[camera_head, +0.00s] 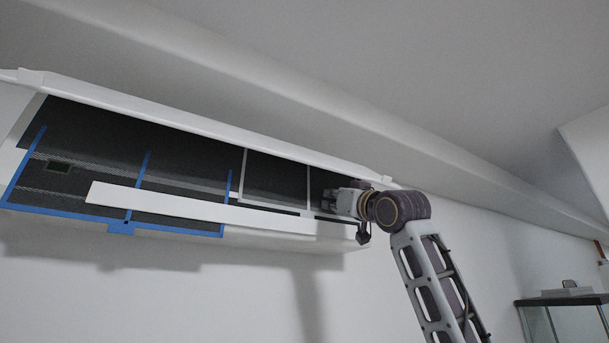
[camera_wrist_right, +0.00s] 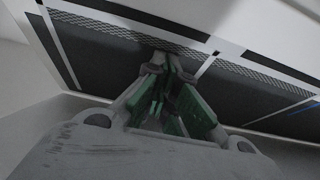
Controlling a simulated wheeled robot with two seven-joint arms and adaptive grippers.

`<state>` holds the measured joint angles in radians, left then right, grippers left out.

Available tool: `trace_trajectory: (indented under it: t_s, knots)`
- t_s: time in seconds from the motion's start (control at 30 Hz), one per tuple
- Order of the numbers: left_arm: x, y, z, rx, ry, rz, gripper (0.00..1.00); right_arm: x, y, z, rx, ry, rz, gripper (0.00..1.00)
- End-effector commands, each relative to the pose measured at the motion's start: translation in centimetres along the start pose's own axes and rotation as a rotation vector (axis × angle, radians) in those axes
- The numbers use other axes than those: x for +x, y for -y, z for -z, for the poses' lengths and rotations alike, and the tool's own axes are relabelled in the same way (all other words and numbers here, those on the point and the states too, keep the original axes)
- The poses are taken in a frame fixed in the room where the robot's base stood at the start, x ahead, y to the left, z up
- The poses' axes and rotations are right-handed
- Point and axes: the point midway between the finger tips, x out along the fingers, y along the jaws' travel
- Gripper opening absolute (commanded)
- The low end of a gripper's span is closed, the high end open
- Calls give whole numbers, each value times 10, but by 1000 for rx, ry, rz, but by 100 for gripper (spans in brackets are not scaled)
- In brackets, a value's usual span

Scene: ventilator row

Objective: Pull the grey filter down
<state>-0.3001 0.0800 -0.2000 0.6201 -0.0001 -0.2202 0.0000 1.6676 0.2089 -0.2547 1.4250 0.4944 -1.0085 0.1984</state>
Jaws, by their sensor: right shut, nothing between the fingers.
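The grey filter (camera_head: 275,178) is a dark mesh panel with thin pale frame bars, in the right part of the long white wall unit. My right gripper (camera_head: 326,200) comes in from the right at the filter's lower right side. In the right wrist view the closed green-padded fingers (camera_wrist_right: 165,65) point at the dark mesh and overlap it. Nothing shows between them, and I cannot tell whether they touch the filter. The fingertips are partly hidden in the head view. My left gripper is not in view.
A blue-framed filter (camera_head: 90,165) fills the left part of the unit. The unit's white cover (camera_head: 200,122) runs above, and a white strip (camera_head: 190,207) crosses in front below. A glass case (camera_head: 563,318) stands at lower right. The wall below the unit is clear.

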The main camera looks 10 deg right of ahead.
Motion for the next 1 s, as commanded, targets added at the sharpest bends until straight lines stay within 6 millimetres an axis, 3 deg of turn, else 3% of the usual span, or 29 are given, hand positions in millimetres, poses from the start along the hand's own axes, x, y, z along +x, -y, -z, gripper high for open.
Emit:
trace_trajectory:
  t_s: [1.0]
  knots:
    - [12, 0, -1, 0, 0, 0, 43, -4, 0, -18, 1, 5, 0, 0]
